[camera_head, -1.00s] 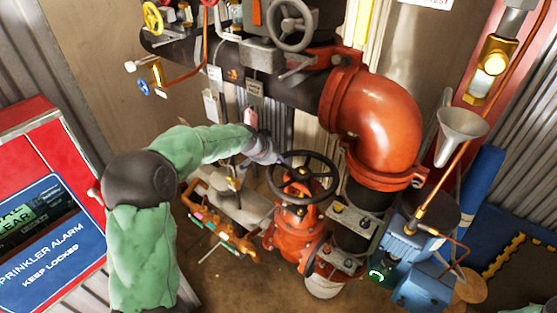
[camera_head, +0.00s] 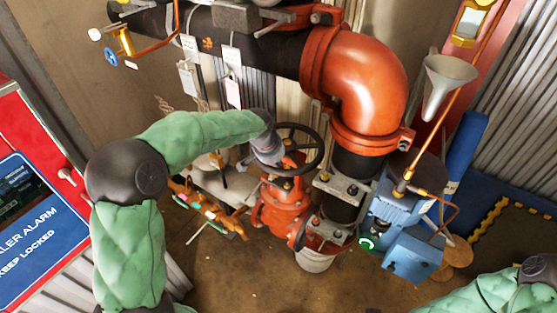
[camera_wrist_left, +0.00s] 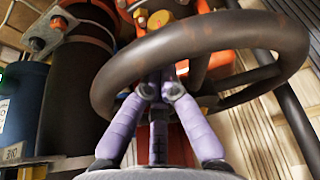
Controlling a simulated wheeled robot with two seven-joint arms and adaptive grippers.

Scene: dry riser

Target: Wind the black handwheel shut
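The black handwheel (camera_head: 318,163) sits on top of the red valve (camera_head: 281,208), left of the big red elbow pipe. My left gripper (camera_head: 273,156) reaches down at the left side of the wheel. In the left wrist view the wheel's rim (camera_wrist_left: 225,38) crosses close above the purple fingers (camera_wrist_left: 158,88). The fingers bend inward and their tips come close together at the rim's lower edge. The rim hides the fingertips' ends, so I cannot tell whether they hold the wheel. Part of my right arm shows at bottom right; its gripper is out of view.
The red elbow pipe (camera_head: 365,80) and its flanges stand close right of the wheel. A blue pump unit (camera_head: 405,215) is further right. An orange fitting with small handles (camera_head: 208,207) is left of the valve. A red alarm cabinet (camera_head: 40,140) stands at far left.

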